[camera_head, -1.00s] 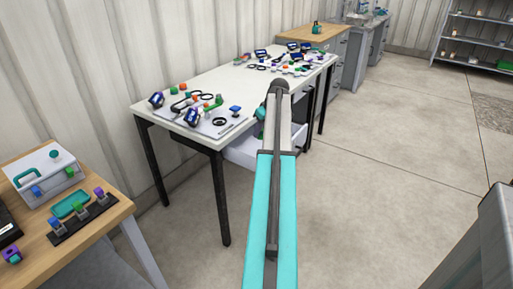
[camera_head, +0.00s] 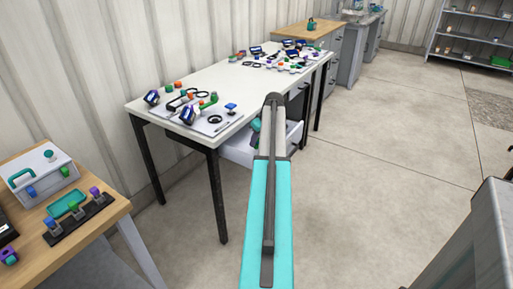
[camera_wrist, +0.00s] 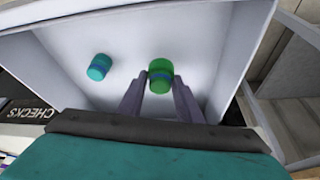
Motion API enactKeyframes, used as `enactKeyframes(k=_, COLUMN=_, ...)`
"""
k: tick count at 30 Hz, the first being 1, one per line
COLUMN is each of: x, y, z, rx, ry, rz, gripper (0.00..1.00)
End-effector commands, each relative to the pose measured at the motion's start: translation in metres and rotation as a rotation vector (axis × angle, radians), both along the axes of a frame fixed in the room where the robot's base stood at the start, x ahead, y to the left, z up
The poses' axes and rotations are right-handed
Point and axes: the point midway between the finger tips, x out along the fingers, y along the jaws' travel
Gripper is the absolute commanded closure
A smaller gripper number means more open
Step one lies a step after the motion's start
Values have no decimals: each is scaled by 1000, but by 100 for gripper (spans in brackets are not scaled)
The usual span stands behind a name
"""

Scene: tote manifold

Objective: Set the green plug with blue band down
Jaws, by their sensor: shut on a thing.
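The green plug with blue band (camera_wrist: 160,77) is between the fingertips of my gripper (camera_wrist: 160,84) in the wrist view. My gripper is shut on it. The plug is over the white inside of an open drawer (camera_wrist: 215,30); I cannot tell whether it touches the drawer floor. In the head view the drawer (camera_head: 237,150) juts from under the white table, and my arm hides the plug and most of the gripper.
A teal plug with a blue band (camera_wrist: 99,67) lies in the drawer, left of the held plug. Drawer walls enclose the gripper. The white table (camera_head: 185,85) above carries several small parts and devices. A wooden bench (camera_head: 100,222) stands at left.

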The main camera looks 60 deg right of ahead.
Motion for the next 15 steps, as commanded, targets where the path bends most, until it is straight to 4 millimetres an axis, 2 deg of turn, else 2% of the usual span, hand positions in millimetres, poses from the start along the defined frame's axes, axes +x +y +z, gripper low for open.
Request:
enactKeyframes(k=7, x=-1, y=0, z=-27, rx=2, ry=1, rz=-1, gripper=94)
enactKeyframes(k=15, x=-1, y=-1, z=-33, rx=-1, ry=-1, rz=-1, gripper=94)
